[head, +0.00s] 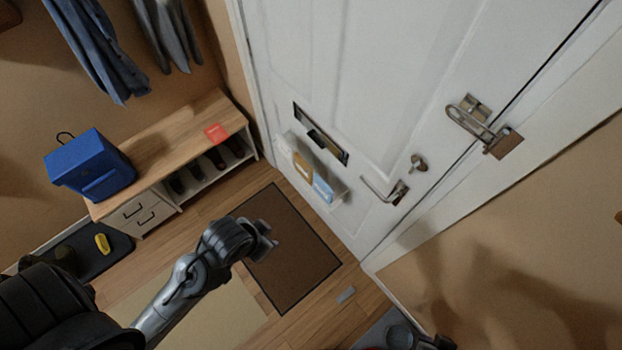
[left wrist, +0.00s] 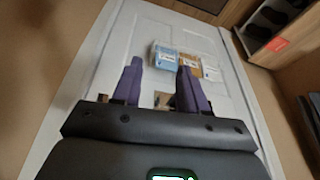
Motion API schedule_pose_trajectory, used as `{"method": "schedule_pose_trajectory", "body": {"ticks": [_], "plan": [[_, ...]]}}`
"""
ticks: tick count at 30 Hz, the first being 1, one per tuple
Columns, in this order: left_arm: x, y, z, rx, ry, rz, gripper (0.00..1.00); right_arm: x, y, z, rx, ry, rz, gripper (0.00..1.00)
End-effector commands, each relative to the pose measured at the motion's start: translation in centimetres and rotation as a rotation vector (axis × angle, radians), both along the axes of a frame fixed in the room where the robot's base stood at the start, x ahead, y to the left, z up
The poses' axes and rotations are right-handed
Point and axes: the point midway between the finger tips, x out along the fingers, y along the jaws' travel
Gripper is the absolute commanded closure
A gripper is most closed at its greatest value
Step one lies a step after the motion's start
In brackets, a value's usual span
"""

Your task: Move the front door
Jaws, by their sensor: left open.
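The white front door (head: 370,60) fills the upper right of the head view and looks shut in its frame. Its metal lever handle (head: 385,190) is low on the right side, with a lock knob (head: 418,162) above it. A swing-bar latch (head: 478,122) spans the door edge and frame, and its bar looks folded across. My left gripper (head: 268,241) is open and empty, over the doormat and apart from the door. In the left wrist view its purple fingers (left wrist: 161,82) stand apart in front of the white door (left wrist: 115,60). My right gripper is not in view.
A clear holder on the door has a blue packet (head: 323,190) and an orange one. A wooden shoe bench (head: 175,140) with a blue bag (head: 90,165) stands left. A brown doormat (head: 295,250) lies before the door. A grey tray is at the bottom edge.

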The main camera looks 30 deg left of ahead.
Motion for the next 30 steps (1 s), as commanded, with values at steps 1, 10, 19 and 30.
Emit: {"method": "schedule_pose_trajectory", "body": {"ticks": [1, 10, 19, 30], "plan": [[0.0, 0.0, 0.0, 0.0, 0.0, 0.0, 0.58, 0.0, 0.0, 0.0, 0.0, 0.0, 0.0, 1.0], [2.6, -0.5, 0.9, 0.025, -0.148, -0.125, 0.58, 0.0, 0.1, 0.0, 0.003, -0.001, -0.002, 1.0], [10.2, -4.5, -1.0, 0.155, -0.637, -0.487, 0.58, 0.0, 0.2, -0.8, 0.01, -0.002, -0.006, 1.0], [17.1, -11.2, -6.9, 0.499, -1.379, -0.972, 0.58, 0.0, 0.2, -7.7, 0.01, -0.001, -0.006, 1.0]]}}
